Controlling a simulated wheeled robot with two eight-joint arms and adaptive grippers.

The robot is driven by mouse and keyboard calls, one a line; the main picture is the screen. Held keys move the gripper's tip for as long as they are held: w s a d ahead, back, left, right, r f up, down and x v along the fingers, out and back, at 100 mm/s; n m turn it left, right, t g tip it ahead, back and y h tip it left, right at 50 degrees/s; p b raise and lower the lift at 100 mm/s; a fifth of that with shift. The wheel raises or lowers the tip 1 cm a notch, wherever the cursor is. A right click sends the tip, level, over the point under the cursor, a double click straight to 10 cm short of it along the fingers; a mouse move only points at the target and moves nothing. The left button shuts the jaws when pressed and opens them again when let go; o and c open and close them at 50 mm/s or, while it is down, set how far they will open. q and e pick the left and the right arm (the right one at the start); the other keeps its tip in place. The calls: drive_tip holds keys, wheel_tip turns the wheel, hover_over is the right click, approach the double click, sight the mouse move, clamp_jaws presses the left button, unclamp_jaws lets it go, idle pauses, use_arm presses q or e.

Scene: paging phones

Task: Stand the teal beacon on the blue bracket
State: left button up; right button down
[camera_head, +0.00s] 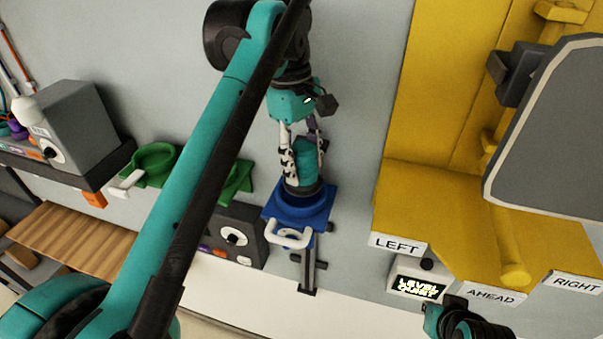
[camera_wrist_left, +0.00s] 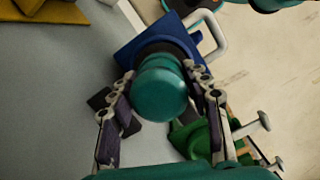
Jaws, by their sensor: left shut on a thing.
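My left gripper (camera_head: 304,165) is shut on the beacon from above, with a finger on each side. In the left wrist view the beacon (camera_wrist_left: 160,88) is between the fingers, with its dark base over the blue bracket (camera_wrist_left: 135,50). I cannot tell whether the base touches the bracket's floor. My right gripper is not clearly in view.
Green brackets (camera_head: 236,182) are on the wall to the left, partly behind my left arm. A dark grey box (camera_head: 238,236) is just left of the blue bracket. A yellow structure (camera_head: 470,190) with LEFT, AHEAD and RIGHT labels and a small lit display (camera_head: 418,287) stand at the right.

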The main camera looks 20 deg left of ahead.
sight(301, 179)
use_arm(q)
drive_tip(key=shift+w+a+f, duration=0.2)
drive_tip(key=shift+w, duration=0.1)
drive_tip(key=shift+f, duration=0.15)
drive_tip(key=f, duration=0.3)
drive_tip(key=shift+s+f+p, duration=0.15)
drive_tip(key=shift+s+p, duration=0.05)
drive_tip(key=shift+p, duration=0.1)
drive_tip(key=shift+w+f, duration=0.15)
drive_tip(key=shift+f, duration=0.1)
drive_tip(key=shift+f, duration=0.15)
drive_tip(key=o, duration=1.3)
